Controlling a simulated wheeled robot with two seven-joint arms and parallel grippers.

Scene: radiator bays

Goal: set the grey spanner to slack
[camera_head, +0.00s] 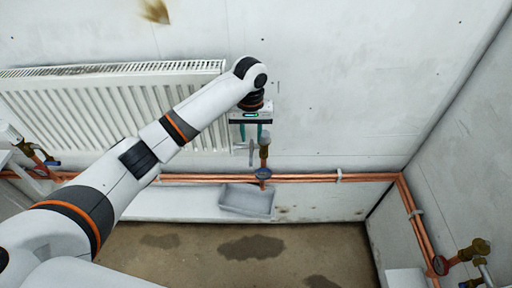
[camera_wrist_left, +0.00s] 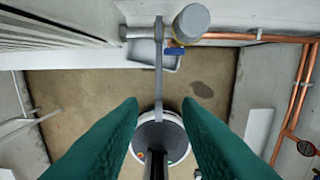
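The grey spanner (camera_wrist_left: 158,75) shows in the left wrist view as a long flat bar running down the picture from a short grey crosspiece, beside a round grey cap (camera_wrist_left: 191,22). In the head view the spanner (camera_head: 251,154) is small and pale, beside a brass valve (camera_head: 264,143) on the wall pipe. My left gripper (camera_head: 250,132) is above it, pointing down. In the left wrist view its teal fingers (camera_wrist_left: 160,104) are apart, with the spanner's near end between them and gaps either side. My right gripper is not in view.
A white radiator (camera_head: 110,105) hangs on the wall at left. Copper pipes (camera_head: 315,177) run along the wall. A grey tray (camera_head: 247,200) lies below the valve. The stained floor (camera_head: 190,250) is clear.

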